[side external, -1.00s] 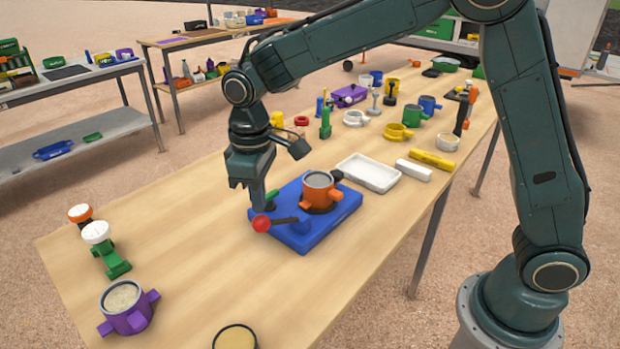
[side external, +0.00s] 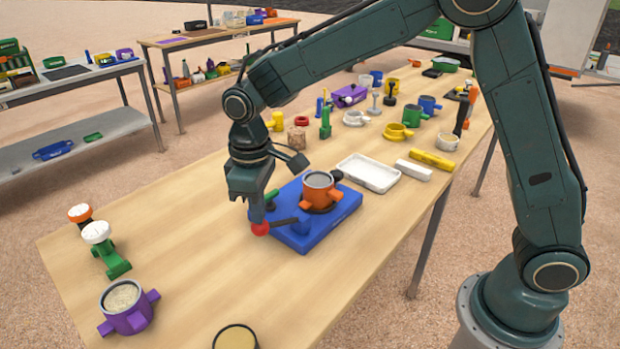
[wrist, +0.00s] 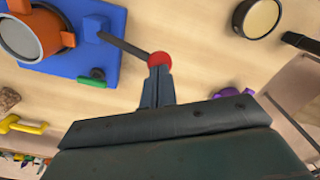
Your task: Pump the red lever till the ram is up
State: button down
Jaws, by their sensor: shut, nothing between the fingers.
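The red lever knob (side external: 260,229) is the ball at the end of a dark rod on the blue jack base (side external: 305,238). An orange mould (side external: 319,190) with a grey rim sits on the base. My gripper (side external: 257,218) is shut and empty, pointing down, with its fingertips at the top of the red knob. In the wrist view, the knob (wrist: 160,60) shows just beyond the shut fingertips (wrist: 158,72). I cannot tell whether they touch. The rod runs from the knob to a blue block on the base. The ram itself is hidden under the mould.
A white tray (side external: 369,185) lies behind the base. A purple mould (side external: 127,310) and a green tool with a white top (side external: 118,265) stand at the front left. Several coloured tools crowd the far table.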

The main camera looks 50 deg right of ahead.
aim_at(258, 227)
jog(key=shift+a+f, duration=0.15)
jog(key=shift+f, duration=1.5)
jog(key=shift+a+f, duration=0.15)
jog(key=shift+f, duration=1.5)
jog(key=shift+d+r, duration=0.15)
jog(key=shift+r, duration=1.35)
jog(key=shift+d+r, duration=0.2)
jog(key=shift+r, duration=1.35)
jog(key=shift+d+r, duration=0.15)
jog(key=shift+r, duration=1.35)
jog(key=shift+f, duration=0.1)
